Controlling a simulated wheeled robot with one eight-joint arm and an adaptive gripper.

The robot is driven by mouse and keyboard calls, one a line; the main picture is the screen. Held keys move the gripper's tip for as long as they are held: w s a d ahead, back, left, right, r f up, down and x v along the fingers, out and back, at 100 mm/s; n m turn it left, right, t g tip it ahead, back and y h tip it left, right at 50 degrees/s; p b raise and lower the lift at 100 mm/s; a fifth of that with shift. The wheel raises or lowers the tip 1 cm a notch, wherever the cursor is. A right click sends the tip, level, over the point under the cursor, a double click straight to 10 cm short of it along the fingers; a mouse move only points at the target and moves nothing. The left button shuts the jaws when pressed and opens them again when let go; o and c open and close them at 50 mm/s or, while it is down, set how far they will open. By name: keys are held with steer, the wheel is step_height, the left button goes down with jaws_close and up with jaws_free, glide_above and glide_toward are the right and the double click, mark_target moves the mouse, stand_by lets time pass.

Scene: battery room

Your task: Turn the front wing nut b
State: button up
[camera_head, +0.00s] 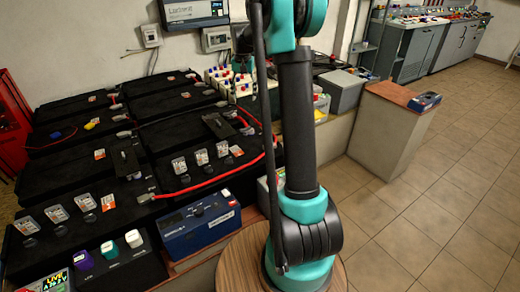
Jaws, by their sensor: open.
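Several large black batteries (75,180) stand close together on the left, with red cables (215,183) running between terminals. Small clear tagged pieces stand in rows on their tops, one row near the front (57,213). A dark upright piece (125,157) and a dark flat piece (217,126) sit on the battery tops. I cannot tell which small part is the front wing nut b; it is too small or hidden. My arm rises through the middle of the picture and leaves at the top edge. My gripper is not in view.
A blue instrument box (200,224) sits at the front edge beside purple, green and white capped items (108,249). A grey box (342,90) stands behind. A wood-topped pedestal (390,130) holds a small blue device (425,101). The tiled floor (450,210) on the right is clear.

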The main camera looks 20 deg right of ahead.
steer(key=s+f+n+t, duration=0.1)
steer(key=s+f, duration=0.2)
steer(key=s, duration=1.1)
steer(key=s+f+n+t, duration=0.2)
steer(key=s+f, duration=0.2)
steer(key=s, duration=1)
steer(key=shift+s+a+f+n, duration=0.2)
steer(key=shift+a+f+n, duration=0.1)
steer(key=shift+a, duration=0.1)
steer(key=s+f+n+t, duration=0.1)
steer(key=s+f, duration=0.3)
steer(key=s, duration=0.5)
steer(key=shift+f, duration=0.4)
steer(key=shift+a, duration=0.1)
steer(key=shift+c, duration=0.3)
